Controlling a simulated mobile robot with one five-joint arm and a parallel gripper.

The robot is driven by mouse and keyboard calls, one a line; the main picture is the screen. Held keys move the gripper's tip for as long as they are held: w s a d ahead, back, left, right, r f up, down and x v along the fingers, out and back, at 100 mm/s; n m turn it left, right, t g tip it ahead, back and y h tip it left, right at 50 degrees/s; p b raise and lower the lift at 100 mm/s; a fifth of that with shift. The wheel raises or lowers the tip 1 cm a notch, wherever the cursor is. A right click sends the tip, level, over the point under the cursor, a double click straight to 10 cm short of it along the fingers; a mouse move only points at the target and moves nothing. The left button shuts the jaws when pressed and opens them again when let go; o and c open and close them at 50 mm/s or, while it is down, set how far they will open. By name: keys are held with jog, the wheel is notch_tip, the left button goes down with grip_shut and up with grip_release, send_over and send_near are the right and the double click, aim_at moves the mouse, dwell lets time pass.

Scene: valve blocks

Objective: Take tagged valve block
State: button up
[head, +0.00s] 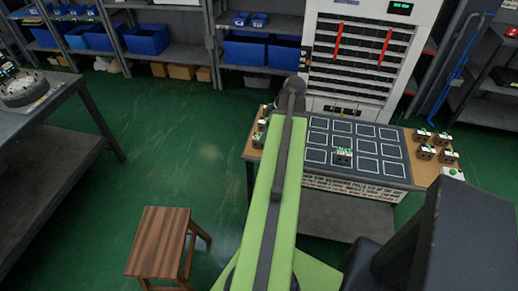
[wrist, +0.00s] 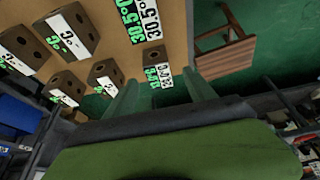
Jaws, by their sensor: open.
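Several brown valve blocks with green and white number tags show in the wrist view. One tagged block (wrist: 154,56) is just ahead of my gripper (wrist: 160,84), in line with the gap between the two fingertips. My gripper is open, with nothing held. Other blocks lie to the left: one block (wrist: 104,72), a second block (wrist: 66,86) and larger ones near the upper left (wrist: 74,30). In the head view, my arm hides the gripper. One block (head: 343,156) sits on the dark grid board, and several (head: 424,152) stand at the table's right end.
The wooden table (head: 420,178) carries a dark board with outlined squares (head: 368,148). Flat 30.5°C labels (wrist: 130,12) lie on the wood near the blocks. A white rack cabinet (head: 360,60) stands behind. A wooden stool (head: 160,240) stands on the open green floor at left.

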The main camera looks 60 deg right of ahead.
jog(key=b+x, duration=0.5)
jog(key=shift+d+f, duration=0.1)
jog(key=shift+f, duration=0.1)
jog(key=shift+r, duration=0.2)
grip_shut()
